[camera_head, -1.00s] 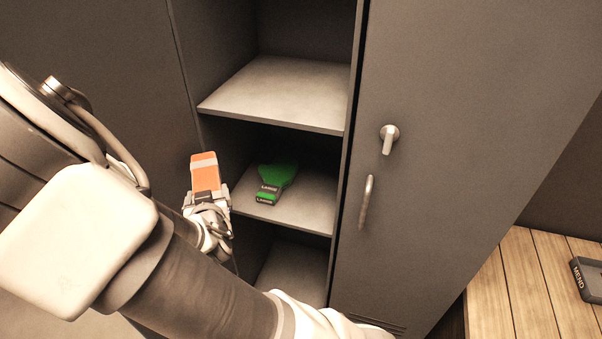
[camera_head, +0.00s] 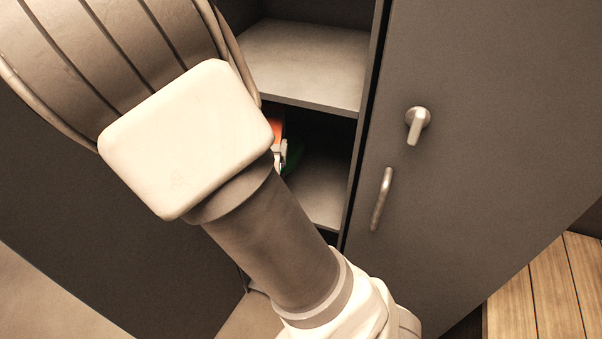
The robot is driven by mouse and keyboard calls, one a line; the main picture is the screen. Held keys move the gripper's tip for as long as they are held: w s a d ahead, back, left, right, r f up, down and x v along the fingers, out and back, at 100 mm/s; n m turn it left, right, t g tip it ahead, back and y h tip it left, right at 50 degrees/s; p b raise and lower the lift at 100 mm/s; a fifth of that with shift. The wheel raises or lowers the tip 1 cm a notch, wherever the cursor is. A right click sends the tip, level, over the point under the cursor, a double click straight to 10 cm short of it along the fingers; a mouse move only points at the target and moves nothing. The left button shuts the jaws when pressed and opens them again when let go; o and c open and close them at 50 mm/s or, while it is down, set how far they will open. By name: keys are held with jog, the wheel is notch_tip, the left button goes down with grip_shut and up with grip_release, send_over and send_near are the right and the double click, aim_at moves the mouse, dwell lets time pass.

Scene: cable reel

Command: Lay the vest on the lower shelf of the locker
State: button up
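The vest (camera_head: 278,128) is a folded orange piece, mostly hidden behind my arm; only a sliver shows inside the locker opening. My gripper (camera_head: 280,150) is largely hidden too, with a pale part showing against the vest. It appears shut on the vest, in the compartment below the upper shelf (camera_head: 305,62). The shelf below (camera_head: 325,185) is grey and partly visible. A green item (camera_head: 294,156) lies on that shelf just right of my gripper, mostly covered. I cannot tell whether the vest touches the shelf or the green item.
The locker door (camera_head: 480,130) with a knob (camera_head: 417,124) and a handle (camera_head: 381,199) stands at the right. The right part of the shelf is bare. A wooden surface (camera_head: 545,290) is at the lower right. My arm blocks the locker's left side.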

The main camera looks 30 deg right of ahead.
jog(key=s+d+f+m+g+h+b, duration=0.3)
jog(key=s+d+f+m+b, duration=0.15)
jog(key=d+f+b, duration=0.45)
jog(key=b, duration=0.5)
send_over(326, 186)
jog(key=shift+n, duration=0.45)
notch_tip(326, 186, down, 7)
jog(key=shift+f+b, duration=1.1)
jog(key=shift+f, duration=0.8)
jog(key=shift+f, duration=0.15)
jog(key=o, duration=1.4)
